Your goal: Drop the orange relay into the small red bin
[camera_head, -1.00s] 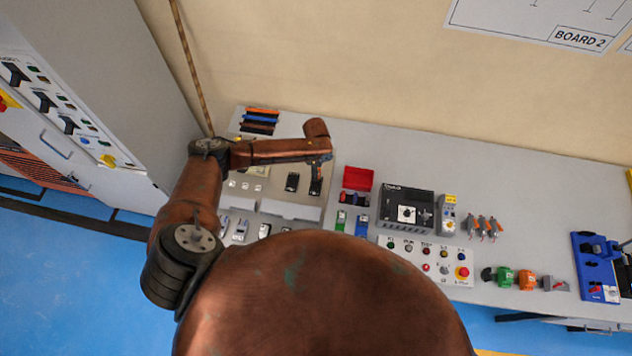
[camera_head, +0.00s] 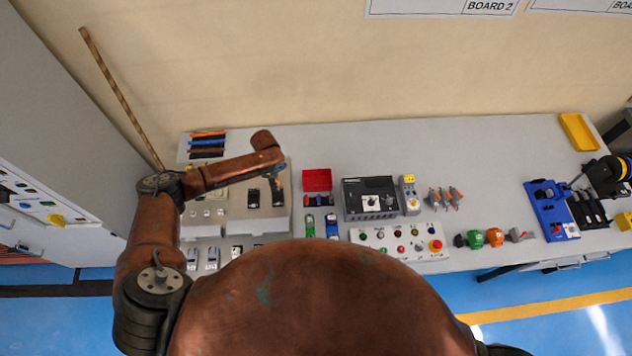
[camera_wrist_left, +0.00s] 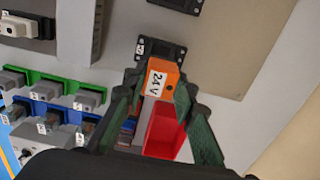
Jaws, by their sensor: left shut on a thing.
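The orange relay (camera_wrist_left: 165,79), marked 24 V, is between the fingertips of my left gripper (camera_wrist_left: 160,90) in the left wrist view. The gripper is shut on it. A black socket (camera_wrist_left: 161,50) lies directly beyond the relay; I cannot tell whether the two touch. In the head view my left gripper (camera_head: 277,182) points down over the right one of two dark sockets, and the relay is too small to make out. The small red bin (camera_head: 317,180) stands just right of the gripper, and it also shows below the relay in the left wrist view (camera_wrist_left: 164,134). My right gripper is not in view.
Right of the bin stand a black device (camera_head: 370,199) and a button panel (camera_head: 400,240). Green and blue parts (camera_head: 321,225) lie in front of the bin. A blue fixture (camera_head: 551,209) is farther right. The table behind the bin is bare.

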